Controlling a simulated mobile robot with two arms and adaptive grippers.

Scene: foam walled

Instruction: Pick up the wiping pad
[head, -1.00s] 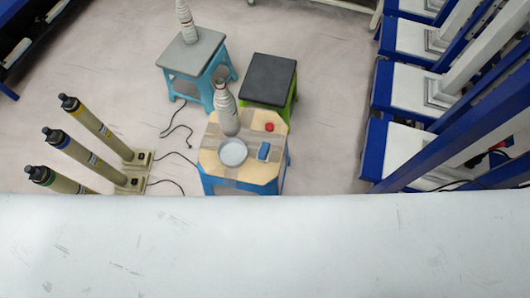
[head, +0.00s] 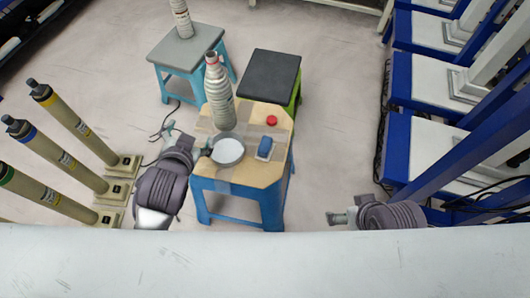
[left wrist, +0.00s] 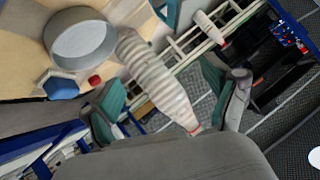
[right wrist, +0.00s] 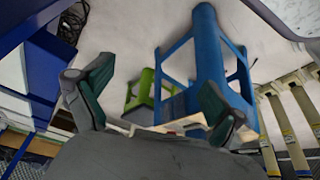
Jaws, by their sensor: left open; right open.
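The wiping pad is most likely the small blue block (head: 265,148) with a pale edge, lying on the right part of the wooden stool top (head: 262,174). It also shows in the left wrist view, the blue block (left wrist: 62,87) being beside the round dish. My left gripper (head: 188,139) is open and empty, at the left edge of the stool, with the dish between it and the pad. My right gripper (head: 338,217) is open and empty, to the right of and nearer than the stool. The right wrist view shows its spread fingers (right wrist: 155,88); I cannot make out the pad there.
A round grey dish (head: 228,151), a striped bottle (head: 219,95) and a red cap (head: 271,120) share the stool top. A black-topped stool (head: 271,77) and a grey-topped stool (head: 187,46) stand behind. Upright cylinders (head: 70,117) stand left, blue frames (head: 440,150) right.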

